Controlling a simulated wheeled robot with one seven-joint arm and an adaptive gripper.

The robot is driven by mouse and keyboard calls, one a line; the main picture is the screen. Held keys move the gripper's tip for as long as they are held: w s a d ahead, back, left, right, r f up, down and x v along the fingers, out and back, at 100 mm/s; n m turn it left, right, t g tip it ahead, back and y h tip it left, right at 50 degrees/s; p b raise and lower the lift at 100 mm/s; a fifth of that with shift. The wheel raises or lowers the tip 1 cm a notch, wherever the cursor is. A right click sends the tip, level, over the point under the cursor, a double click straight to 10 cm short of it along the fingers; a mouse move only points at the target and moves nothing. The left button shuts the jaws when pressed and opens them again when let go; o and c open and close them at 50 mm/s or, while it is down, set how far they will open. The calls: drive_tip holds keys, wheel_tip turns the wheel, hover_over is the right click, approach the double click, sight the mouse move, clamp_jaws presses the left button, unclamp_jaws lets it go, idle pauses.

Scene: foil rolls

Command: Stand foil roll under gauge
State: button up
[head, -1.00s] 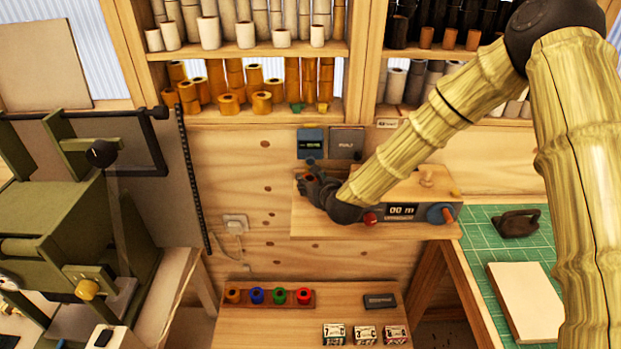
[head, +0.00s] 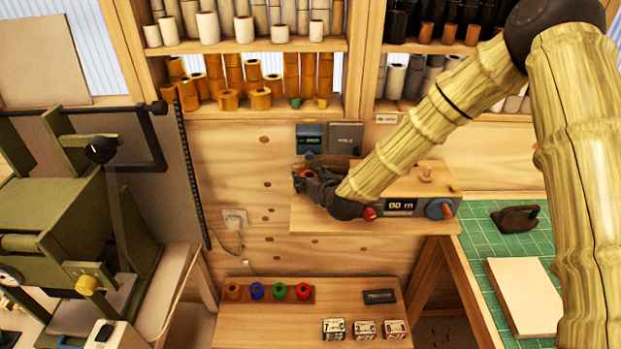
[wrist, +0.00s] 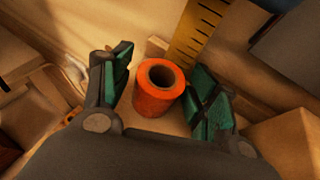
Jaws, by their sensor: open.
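An orange-red foil roll (wrist: 156,98) stands upright on the small wooden shelf, its hollow core facing up, in the wrist view. My gripper (wrist: 160,92) is open, with one green-padded finger on each side of the roll. The pads appear apart from it. In the head view my gripper (head: 302,179) is at the left end of the shelf, and only a bit of the roll (head: 307,173) shows between its dark fingers. A blue box with a small display (head: 310,138), apparently the gauge, is on the wall just above the roll.
A grey plate (head: 346,137) is beside the blue box. A counter reading 00 m (head: 401,207) sits on the shelf (head: 340,226) to the right. A yellow ruler (wrist: 197,30) stands close behind the roll. Below is a bench with colored rolls (head: 268,292).

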drive_tip(key=shift+s+d+r+b, duration=0.1)
drive_tip(key=shift+s+d+b, duration=0.05)
drive_tip(key=shift+s+b, duration=0.25)
drive_tip(key=b+v, duration=0.3)
drive_tip(key=v, duration=0.8)
drive_tip(key=shift+r+b, duration=0.1)
drive_tip(key=shift+b, duration=0.3)
